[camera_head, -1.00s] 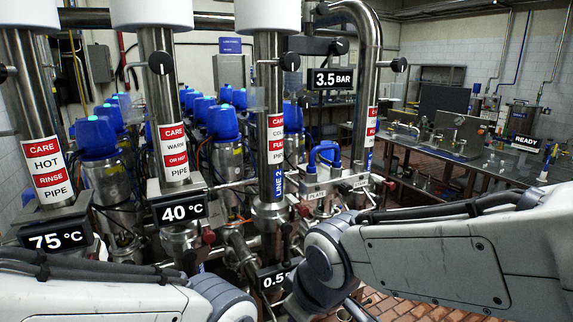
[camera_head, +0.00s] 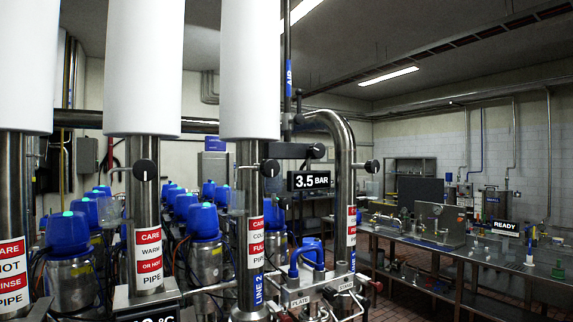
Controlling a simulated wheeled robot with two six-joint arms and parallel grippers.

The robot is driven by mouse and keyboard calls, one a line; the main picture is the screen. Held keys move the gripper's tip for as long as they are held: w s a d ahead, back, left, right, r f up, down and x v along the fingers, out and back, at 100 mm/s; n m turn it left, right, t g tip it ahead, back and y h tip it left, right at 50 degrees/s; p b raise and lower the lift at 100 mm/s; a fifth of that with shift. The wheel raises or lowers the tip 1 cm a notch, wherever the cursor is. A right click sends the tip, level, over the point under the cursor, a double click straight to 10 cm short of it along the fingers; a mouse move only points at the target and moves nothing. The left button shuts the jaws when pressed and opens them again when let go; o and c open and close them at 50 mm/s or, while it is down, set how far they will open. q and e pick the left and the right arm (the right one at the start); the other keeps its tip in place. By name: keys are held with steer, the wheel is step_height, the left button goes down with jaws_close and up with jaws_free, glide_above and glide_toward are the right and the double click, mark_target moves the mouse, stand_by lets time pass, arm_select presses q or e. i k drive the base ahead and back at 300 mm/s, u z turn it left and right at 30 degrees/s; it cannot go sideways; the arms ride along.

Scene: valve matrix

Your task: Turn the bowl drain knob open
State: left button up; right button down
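No label naming the bowl drain is readable, so I cannot tell which knob it is. Black round knobs with a white mark sit on the steel pipes: a left knob (camera_head: 146,170), a middle knob (camera_head: 271,168), a knob by the pressure display (camera_head: 317,151) and a right knob (camera_head: 372,166). A small red knob (camera_head: 377,286) shows low beside the labelled plates (camera_head: 300,302). Neither of my grippers is in view.
White-capped vertical pipes (camera_head: 249,70) stand close in front. A 3.5 BAR display (camera_head: 310,180) hangs between pipes. Blue-topped valves (camera_head: 205,222) crowd behind. A workbench (camera_head: 470,262) with a READY sign (camera_head: 506,226) stands at the right.

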mark_target(285, 203)
steer(key=u, duration=1)
steer(key=i, duration=0.55)
steer(key=z, duration=1.3)
